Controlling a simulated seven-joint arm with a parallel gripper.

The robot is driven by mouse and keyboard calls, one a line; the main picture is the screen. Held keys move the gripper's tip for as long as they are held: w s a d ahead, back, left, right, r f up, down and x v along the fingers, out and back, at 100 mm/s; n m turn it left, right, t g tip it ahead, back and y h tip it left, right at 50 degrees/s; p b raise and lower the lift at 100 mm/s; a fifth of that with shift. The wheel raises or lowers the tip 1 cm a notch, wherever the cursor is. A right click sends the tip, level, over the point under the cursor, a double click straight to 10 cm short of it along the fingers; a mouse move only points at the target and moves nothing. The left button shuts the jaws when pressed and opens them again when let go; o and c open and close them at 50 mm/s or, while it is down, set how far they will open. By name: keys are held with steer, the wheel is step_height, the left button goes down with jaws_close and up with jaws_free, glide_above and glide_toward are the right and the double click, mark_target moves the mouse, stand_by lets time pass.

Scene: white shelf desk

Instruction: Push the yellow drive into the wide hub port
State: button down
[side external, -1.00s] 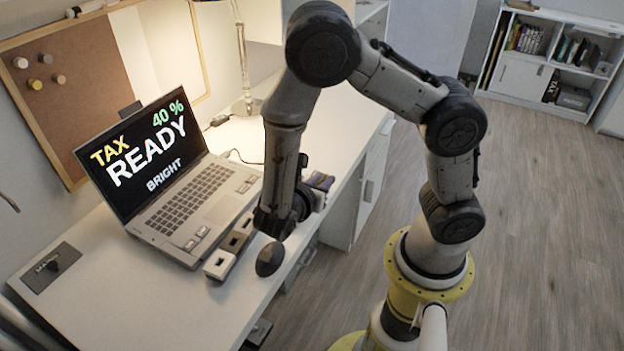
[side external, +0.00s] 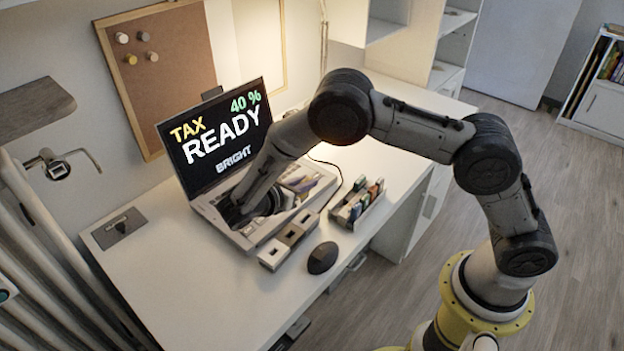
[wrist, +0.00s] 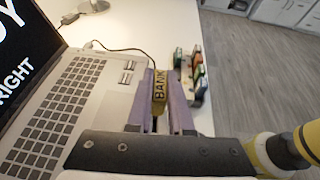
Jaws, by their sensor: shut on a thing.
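The yellow drive (wrist: 159,88), marked BANK, is between the purple fingers of my gripper (wrist: 160,78) in the wrist view. My gripper is shut on it. In the side external view my gripper (side external: 300,180) is over the right part of the laptop keyboard, behind the hub. The hub (side external: 288,236) is a row of grey and white blocks on the desk along the laptop's right front edge. The drive is apart from the hub. The hub does not show clearly in the wrist view, and I cannot make out its wide port.
The open laptop (side external: 215,140) stands under my arm. A rack of coloured drives (side external: 357,203) is right of the hub. A dark mouse (side external: 322,258) lies in front of the hub. A cable runs behind the laptop. The front left desk is clear.

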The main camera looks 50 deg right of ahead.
mark_target(305, 199)
steer(key=shift+f, duration=0.1)
steer(key=shift+f, duration=2.8)
steer(key=shift+f, duration=1.6)
steer(key=c, duration=0.7)
jaws_free()
steer(key=shift+c, duration=0.2)
steer(key=shift+a, duration=0.1)
steer(key=v, duration=1.3)
steer(key=shift+a, duration=0.3)
steer(key=shift+r, duration=0.1)
